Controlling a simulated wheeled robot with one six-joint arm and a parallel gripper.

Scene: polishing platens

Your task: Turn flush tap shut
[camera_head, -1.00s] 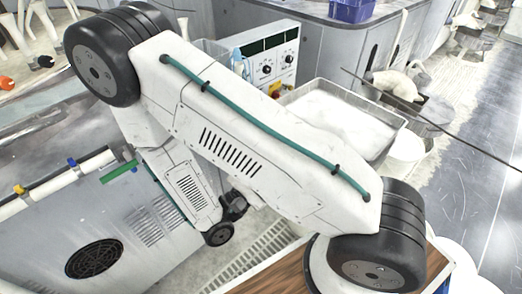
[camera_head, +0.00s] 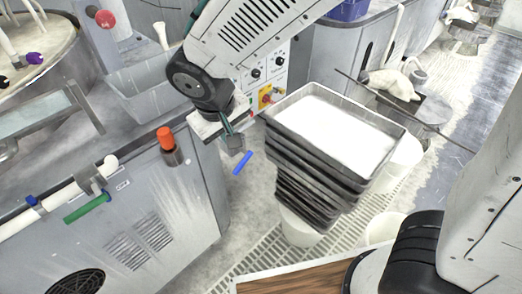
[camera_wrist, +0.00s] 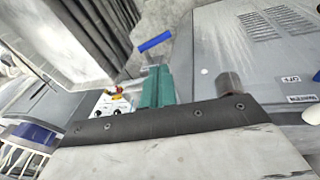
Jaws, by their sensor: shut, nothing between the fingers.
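A green lever handle (camera_head: 87,208) sits by a white pipe (camera_head: 50,202) on the front of the grey machine at the left. A blue bar handle (camera_head: 242,162) shows just below my gripper (camera_head: 234,143) in the head view. In the wrist view the blue handle (camera_wrist: 155,41) sits on a short grey stem beyond the teal fingers (camera_wrist: 156,88). My gripper is shut and empty, close to the blue handle; I cannot tell whether they touch. No readable label tells which handle is the flush tap.
A stack of dark trays with white contents (camera_head: 335,130) stands right of my gripper. A control panel (camera_head: 262,72) with knobs is behind it. An orange-capped post (camera_head: 166,140) stands on the machine's corner. Grated floor (camera_head: 275,250) lies in front.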

